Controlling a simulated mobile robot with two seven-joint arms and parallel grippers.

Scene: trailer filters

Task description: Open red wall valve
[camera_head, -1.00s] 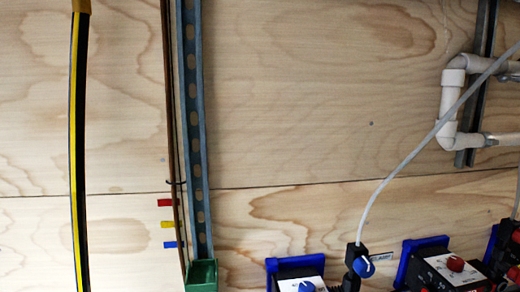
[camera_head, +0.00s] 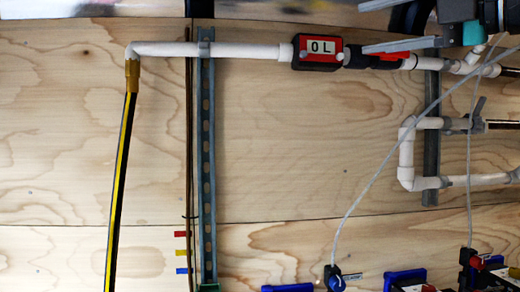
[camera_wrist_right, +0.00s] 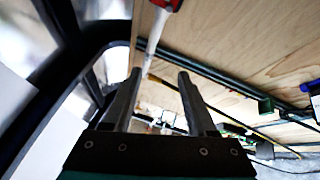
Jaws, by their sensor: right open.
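The red wall valve (camera_head: 394,58) is on the white pipe along the top of the wall in the head view, right of the red flow meter (camera_head: 318,52) reading "0L". Its red lever lies roughly along the pipe, and a finger partly covers the valve. My right gripper (camera_head: 374,25) is at the upper right, its fingers pointing left. It is open and empty, with one finger just above the valve in the picture; contact cannot be told. In the right wrist view the open fingers (camera_wrist_right: 158,76) have a white pipe between and beyond them. My left gripper is not in view.
A yellow-black hose (camera_head: 118,185) hangs from the pipe's left end. A slotted metal rail (camera_head: 208,150) runs down the wall. Grey cables (camera_head: 385,160) and white pipe loops (camera_head: 408,160) are at the right. Blue-framed devices (camera_head: 405,279) line the bottom. The middle wall is bare.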

